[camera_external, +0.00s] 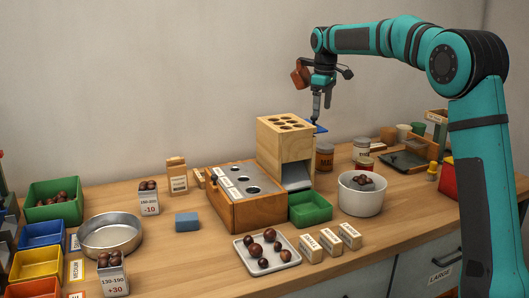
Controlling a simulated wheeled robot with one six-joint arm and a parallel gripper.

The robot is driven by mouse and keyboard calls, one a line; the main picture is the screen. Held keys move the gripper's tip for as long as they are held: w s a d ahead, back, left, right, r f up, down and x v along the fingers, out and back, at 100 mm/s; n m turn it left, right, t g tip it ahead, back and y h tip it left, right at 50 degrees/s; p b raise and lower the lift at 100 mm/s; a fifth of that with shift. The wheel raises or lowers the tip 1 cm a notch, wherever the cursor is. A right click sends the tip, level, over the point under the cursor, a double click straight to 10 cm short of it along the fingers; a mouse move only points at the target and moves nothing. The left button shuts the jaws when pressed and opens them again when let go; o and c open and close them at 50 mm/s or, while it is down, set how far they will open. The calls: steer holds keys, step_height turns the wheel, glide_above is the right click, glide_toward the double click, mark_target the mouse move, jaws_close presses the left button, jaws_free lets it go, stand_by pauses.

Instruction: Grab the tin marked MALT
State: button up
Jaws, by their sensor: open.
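Several small tins with labels stand behind the white bowl, right of the wooden tower. One brown tin (324,158) is partly hidden by the tower. Another pale-lidded tin (362,148) stands farther back, with a shorter tin (364,165) in front of it. Their lettering is too small to read, so I cannot tell which one is marked MALT. My gripper (318,121) points down above the back right of the wooden tower, higher than the tins and left of the pale-lidded one. It is open; its fingertips are small, next to a bit of blue.
The wooden tower (285,140) with holes in its top stands close below my gripper. A white bowl (360,200) stands in front of the tins. A dark tray (403,161) lies to their right, and a green bin (310,209) sits before the tower.

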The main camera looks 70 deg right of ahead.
mark_target(326, 145)
steer(key=d+f, duration=0.1)
steer(key=f, duration=0.3)
steer(key=s+d+f, duration=0.1)
steer(key=f, duration=0.4)
steer(key=d+f, duration=0.1)
steer(key=f, duration=0.3)
steer(key=shift+s+f, duration=0.25)
steer(key=shift+f, duration=0.15)
steer(key=shift+w+a+f, duration=0.1)
steer(key=shift+w+f, duration=0.05)
steer(key=shift+f, duration=2.55)
steer(key=c, duration=1.2)
steer(key=shift+c, duration=0.2)
steer(key=shift+r, duration=0.1)
